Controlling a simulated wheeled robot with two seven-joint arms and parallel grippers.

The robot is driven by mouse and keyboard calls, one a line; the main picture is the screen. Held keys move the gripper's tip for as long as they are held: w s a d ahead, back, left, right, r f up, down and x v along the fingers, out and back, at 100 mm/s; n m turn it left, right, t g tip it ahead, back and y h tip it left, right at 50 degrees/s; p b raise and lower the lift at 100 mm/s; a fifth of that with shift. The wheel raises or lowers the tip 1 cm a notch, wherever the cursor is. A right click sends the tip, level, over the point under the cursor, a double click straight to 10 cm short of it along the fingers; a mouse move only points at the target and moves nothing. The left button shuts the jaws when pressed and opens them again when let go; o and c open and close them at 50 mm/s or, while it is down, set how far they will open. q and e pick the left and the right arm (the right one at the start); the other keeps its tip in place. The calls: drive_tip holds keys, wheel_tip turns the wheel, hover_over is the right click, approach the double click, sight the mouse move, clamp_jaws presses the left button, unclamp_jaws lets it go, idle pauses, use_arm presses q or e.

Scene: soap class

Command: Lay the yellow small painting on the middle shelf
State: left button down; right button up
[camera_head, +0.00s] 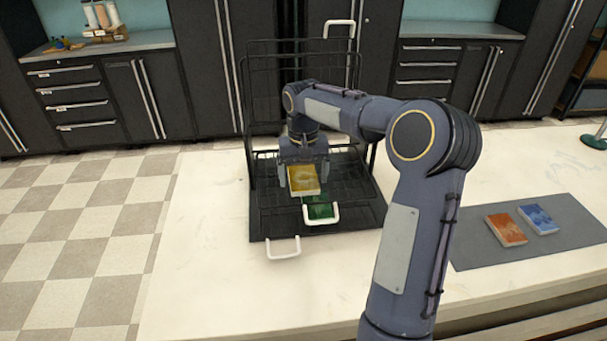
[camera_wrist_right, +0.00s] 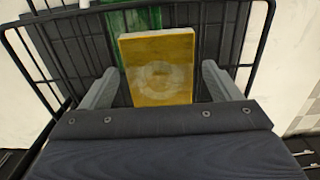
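The yellow small painting (camera_head: 303,180) is a flat yellow block with a pale round mark, inside the black wire rack (camera_head: 262,222). My right gripper (camera_head: 304,172) reaches in above it. In the right wrist view the painting (camera_wrist_right: 160,75) lies between the two fingers (camera_wrist_right: 160,80), with a narrow gap on each side, so the gripper looks open around it. The painting appears to be at the middle level, above a green painting (camera_head: 320,211). Whether it rests fully on the wires is hard to see. My left gripper is not in view.
The rack has white handles at its front (camera_head: 284,250) and tall wire panels behind. An orange painting (camera_head: 506,230) and a blue painting (camera_head: 538,219) lie on a grey mat (camera_head: 480,255) at the right. The white table (camera_head: 210,270) is clear left of the rack.

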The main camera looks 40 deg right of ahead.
sight(303, 179)
wheel_tip(303, 179, up, 12)
drive_tip(key=s+a+n+t+y, duration=0.1)
drive_tip(key=s+a+n+t, duration=0.2)
drive_tip(key=s+a, duration=0.7)
drive_tip(key=s+a+f+t+y, duration=0.1)
drive_tip(key=s+a+f, duration=0.3)
drive_tip(key=s, duration=0.3)
drive_tip(key=s+a+f+n+t+y, duration=0.1)
drive_tip(key=s+a+f, duration=0.2)
drive_tip(key=s+f, duration=0.3)
drive_tip(key=shift+s+a+t+y, duration=0.3)
drive_tip(key=shift+s+a+y, duration=0.1)
drive_tip(key=shift+s, duration=0.85)
drive_tip(key=shift+f, duration=0.1)
